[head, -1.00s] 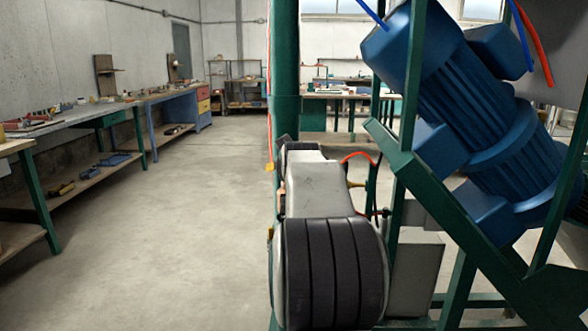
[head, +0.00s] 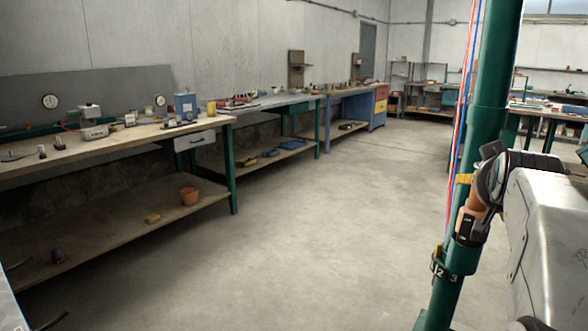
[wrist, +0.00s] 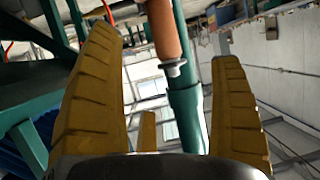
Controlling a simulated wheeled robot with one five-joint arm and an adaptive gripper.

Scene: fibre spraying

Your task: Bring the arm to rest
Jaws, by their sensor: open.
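My gripper (wrist: 164,50) shows in the wrist view with its two ribbed yellow-brown fingers spread wide apart. An orange-brown cylindrical part (wrist: 162,30) with a grey tip appears in the gap between them, apart from both fingers in the picture; its depth is hard to tell. A green post (wrist: 188,115) runs behind it. In the head view my grey arm (head: 550,245) fills the lower right beside the green post (head: 485,120). An orange-brown part (head: 477,200) sits against the post, above a black clamp marked with numbers.
A wooden workbench (head: 215,122) with tools and a lower shelf stands at left, with a blue bench (head: 350,108) farther back. Red and blue hoses (head: 462,110) run along the post. The concrete floor (head: 330,220) between is clear.

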